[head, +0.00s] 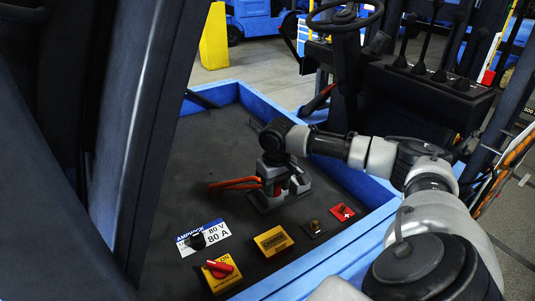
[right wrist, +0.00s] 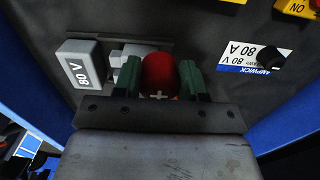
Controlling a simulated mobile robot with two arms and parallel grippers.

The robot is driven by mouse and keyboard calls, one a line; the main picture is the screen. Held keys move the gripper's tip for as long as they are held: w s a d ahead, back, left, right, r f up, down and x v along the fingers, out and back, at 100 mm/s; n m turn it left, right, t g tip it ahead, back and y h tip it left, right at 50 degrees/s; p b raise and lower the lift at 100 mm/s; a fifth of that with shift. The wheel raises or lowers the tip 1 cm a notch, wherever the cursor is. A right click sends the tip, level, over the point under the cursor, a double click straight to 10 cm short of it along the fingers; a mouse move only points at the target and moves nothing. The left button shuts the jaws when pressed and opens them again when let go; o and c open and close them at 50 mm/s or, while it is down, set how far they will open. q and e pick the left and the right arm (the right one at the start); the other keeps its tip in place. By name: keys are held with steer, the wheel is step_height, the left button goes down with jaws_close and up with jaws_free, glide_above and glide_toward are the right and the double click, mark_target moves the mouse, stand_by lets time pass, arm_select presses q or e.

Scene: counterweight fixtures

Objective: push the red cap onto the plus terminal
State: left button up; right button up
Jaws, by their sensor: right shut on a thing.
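The red cap (right wrist: 159,70) with a white plus mark is between the green fingers of my right gripper (right wrist: 159,82) in the right wrist view. The gripper is shut on it. In the head view my right gripper (head: 274,184) is low over the dark deck, by a grey connector; the cap is mostly hidden there. A red plate with a white plus (head: 342,211) lies to the right, beside a small brass stud on a dark plate (head: 314,227). I cannot tell whether the cap touches anything below. My left gripper is not in view.
A grey connector marked 80 V (right wrist: 85,72) is close beside the gripper. An orange-red cable (head: 234,183) runs left from it. A red rotary switch (head: 219,269), a yellow label block (head: 273,241) and an 80 V label with black knob (head: 198,241) are in front. A blue rim (head: 362,235) borders the deck.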

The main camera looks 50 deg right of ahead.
steer(key=s+d+p, duration=1)
steer(key=s+d, duration=0.5)
steer(key=d, duration=0.2)
steer(key=shift+d, duration=0.35)
stand_by(0.5)
steer(key=shift+f, duration=0.1)
steer(key=shift+f+b, duration=1.4)
steer(key=shift+f, duration=1.45)
steer(key=shift+a, duration=0.1)
